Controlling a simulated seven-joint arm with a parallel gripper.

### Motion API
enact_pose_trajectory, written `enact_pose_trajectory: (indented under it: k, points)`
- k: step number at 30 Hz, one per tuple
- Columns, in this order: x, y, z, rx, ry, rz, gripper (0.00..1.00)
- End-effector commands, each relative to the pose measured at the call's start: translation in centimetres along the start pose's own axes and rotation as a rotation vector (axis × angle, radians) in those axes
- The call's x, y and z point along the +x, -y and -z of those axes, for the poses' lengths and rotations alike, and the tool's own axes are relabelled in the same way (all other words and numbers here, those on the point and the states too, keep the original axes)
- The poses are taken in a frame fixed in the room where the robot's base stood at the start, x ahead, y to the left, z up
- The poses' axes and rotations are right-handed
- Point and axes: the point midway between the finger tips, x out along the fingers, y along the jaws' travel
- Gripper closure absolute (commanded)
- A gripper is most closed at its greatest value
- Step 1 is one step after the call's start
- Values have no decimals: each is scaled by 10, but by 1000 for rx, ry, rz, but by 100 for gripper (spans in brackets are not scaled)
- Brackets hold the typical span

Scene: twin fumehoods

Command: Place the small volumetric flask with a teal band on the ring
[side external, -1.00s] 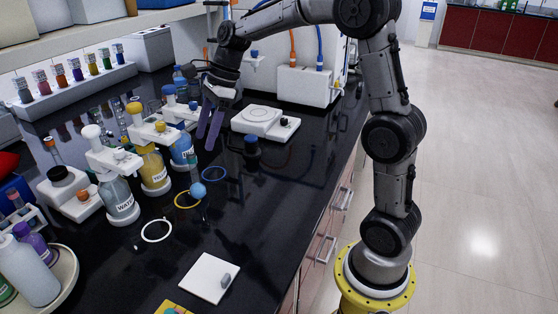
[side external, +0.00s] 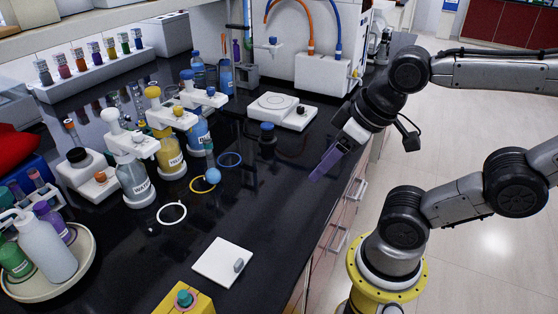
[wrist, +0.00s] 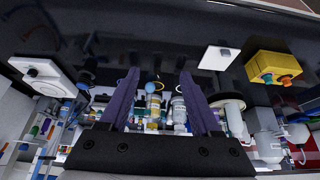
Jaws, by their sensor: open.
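A small flask with a round blue bulb (side external: 213,176) and a narrow neck stands among the rings; a teal band cannot be made out at this size. Its bulb is beside or over the right edge of a yellow ring (side external: 194,191). A blue ring (side external: 230,153) lies behind it and a white ring (side external: 159,217) in front. My gripper (side external: 314,179) is open and empty near the bench's right edge, well to the right of the flask. In the wrist view, its two purple fingers (wrist: 160,74) are spread, with bottles seen beyond them.
Large labelled bottles in white holders (side external: 170,158) stand left of the rings. A white stirrer plate (side external: 290,112) and a dark blue-topped item (side external: 267,133) stand behind. A white square plate (side external: 215,262) and yellow button box (side external: 200,303) are in front. The black bench between is clear.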

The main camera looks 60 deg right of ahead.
Motion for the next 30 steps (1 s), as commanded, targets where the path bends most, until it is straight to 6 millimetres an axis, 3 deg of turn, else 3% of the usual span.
enact_pose_trajectory:
  k: [10, 13, 24, 30]
  points:
    - [0, 0, 2, 5, -6, 1, 36]
    - [-1, 0, 14, 5, -60, 0, 36]
    - [-9, -4, 138, -20, -597, -20, 36]
    - [-2, -4, 188, -40, -829, -27, 36]
